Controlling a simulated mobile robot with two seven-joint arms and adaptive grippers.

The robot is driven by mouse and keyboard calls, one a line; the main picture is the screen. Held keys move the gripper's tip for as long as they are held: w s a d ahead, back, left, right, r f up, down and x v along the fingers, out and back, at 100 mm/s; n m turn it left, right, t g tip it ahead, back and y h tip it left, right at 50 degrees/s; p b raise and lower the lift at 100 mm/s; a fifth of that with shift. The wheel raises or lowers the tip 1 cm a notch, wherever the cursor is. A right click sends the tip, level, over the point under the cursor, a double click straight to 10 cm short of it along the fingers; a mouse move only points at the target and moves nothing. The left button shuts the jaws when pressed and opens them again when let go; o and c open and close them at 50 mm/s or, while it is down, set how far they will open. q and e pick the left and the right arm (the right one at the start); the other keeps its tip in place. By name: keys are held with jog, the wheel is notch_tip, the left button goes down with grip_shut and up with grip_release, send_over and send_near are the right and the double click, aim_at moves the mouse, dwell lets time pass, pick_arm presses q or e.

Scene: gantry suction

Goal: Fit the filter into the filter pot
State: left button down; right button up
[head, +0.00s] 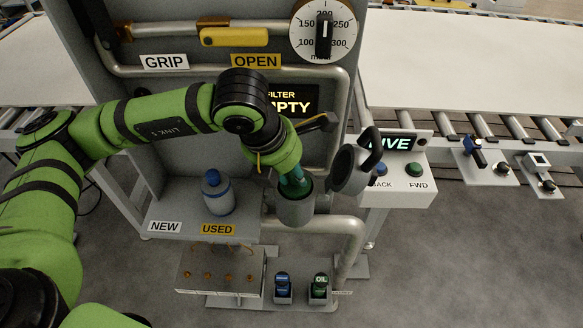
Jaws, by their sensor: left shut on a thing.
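The filter pot (295,209) is a grey upright cylinder on the pipework right of the shelf. Its round grey lid (350,170) with a black handle is swung open to the right. My left gripper (291,172) points down at the pot's mouth and is shut on a teal-green filter (297,187). The filter's lower part is hidden by the pot wall, so I cannot tell how deep it sits. Another filter (218,196), grey with a blue cap, stands upright on the shelf behind the USED label. My right gripper is not in view.
The shelf (180,200) has NEW and USED labels; its NEW side is bare. A partly covered display (291,101) reads FILTER EMPTY. A control box (400,184) stands right of the lid. A gauge (323,30), pipes and a conveyor (470,80) surround the pot.

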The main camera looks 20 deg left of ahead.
pick_arm(q)
jog(key=shift+a+f, duration=0.1)
jog(key=shift+f, duration=0.3)
jog(key=shift+f, duration=0.1)
jog(key=c, duration=1.2)
grip_release()
jog(key=shift+c, duration=0.2)
